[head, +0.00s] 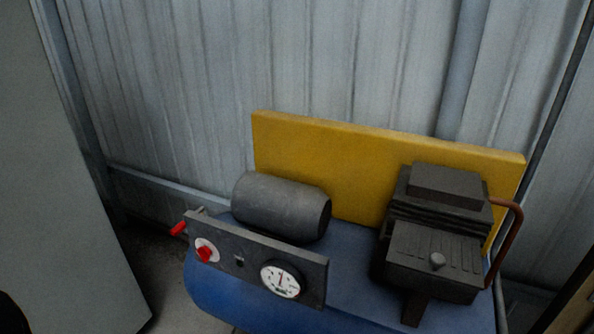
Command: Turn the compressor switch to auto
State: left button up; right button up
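The compressor (355,292) stands at the lower middle of the head view, with a blue tank. Its dark control panel (232,258) faces me at the front left. A red knob on a pale round plate, which looks like the switch (204,254), sits at the panel's left end. I cannot read its markings or tell its setting. A round white gauge (281,280) is at the panel's right end. A small red-handled lever (179,228) sticks out at the panel's far left. Neither of my grippers is in view.
A dark motor cylinder (282,207) and a pump block (436,240) with a copper pipe (512,235) sit on the tank. A yellow guard board (350,160) stands behind. A corrugated metal wall (270,60) closes the back. A grey panel (55,200) stands at left.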

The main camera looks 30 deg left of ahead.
aim_at(204, 252)
jog(key=u, duration=2.35)
jog(key=k, duration=1.3)
jog(key=u, duration=1.4)
jog(key=i, duration=1.4)
jog(key=z, duration=0.7)
jog(key=i, duration=1.2)
jog(key=z, duration=1.45)
jog(key=i, duration=0.3)
jog(key=z, duration=0.3)
